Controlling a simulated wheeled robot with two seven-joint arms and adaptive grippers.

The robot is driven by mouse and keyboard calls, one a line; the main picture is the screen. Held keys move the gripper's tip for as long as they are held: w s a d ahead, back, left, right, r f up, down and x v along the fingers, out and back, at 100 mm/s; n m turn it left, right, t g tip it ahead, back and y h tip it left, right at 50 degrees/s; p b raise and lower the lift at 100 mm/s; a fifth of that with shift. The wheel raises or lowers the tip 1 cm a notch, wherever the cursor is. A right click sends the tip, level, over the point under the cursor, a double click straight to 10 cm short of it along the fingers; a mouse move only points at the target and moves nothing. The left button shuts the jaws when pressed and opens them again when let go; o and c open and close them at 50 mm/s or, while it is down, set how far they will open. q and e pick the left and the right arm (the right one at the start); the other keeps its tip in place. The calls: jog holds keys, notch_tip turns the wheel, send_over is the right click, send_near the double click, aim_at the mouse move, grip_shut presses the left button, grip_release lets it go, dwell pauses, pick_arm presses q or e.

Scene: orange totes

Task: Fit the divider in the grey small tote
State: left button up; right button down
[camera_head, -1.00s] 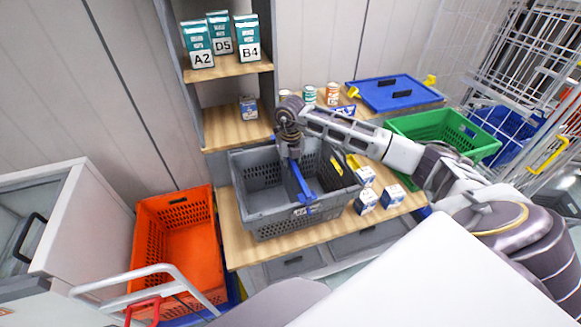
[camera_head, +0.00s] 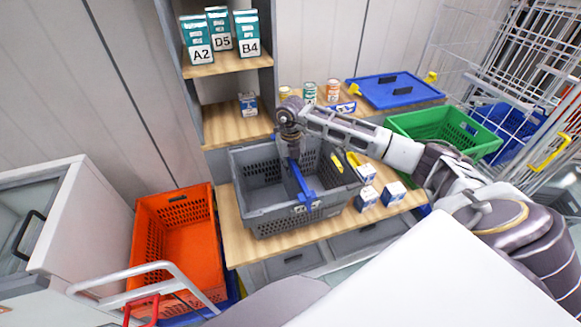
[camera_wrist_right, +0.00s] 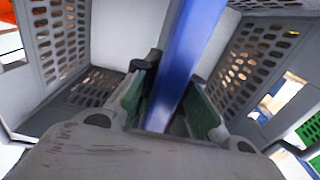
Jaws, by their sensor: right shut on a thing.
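The grey small tote (camera_head: 268,221) stands on the wooden bench top. The blue divider (camera_head: 301,184) is inside it, running from the far side towards the near wall, with its near end at the near rim. My right gripper (camera_head: 293,160) reaches into the tote from above and is shut on the divider. In the right wrist view the gripper fingers (camera_wrist_right: 170,105) sit on both sides of the blue divider (camera_wrist_right: 186,55), between the perforated tote walls (camera_wrist_right: 60,40). Whether the divider's lower edge touches the tote floor is hidden. My left gripper is not in view.
Small boxes (camera_head: 367,198) stand on the bench right of the tote, with cans (camera_head: 309,92) behind. A green tote (camera_head: 440,125) and a blue lid (camera_head: 395,92) lie to the right. An orange tote (camera_head: 175,205) stands lower left. Shelves with labelled cartons rise behind.

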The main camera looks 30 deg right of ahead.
jog(key=c, duration=1.4)
grip_release()
jog(key=shift+c, duration=0.2)
jog(key=shift+r, duration=0.15)
jog(key=shift+r+p, duration=0.55)
notch_tip(320, 180, up, 12)
jog(key=shift+f+b, duration=0.1)
jog(key=shift+b, duration=1)
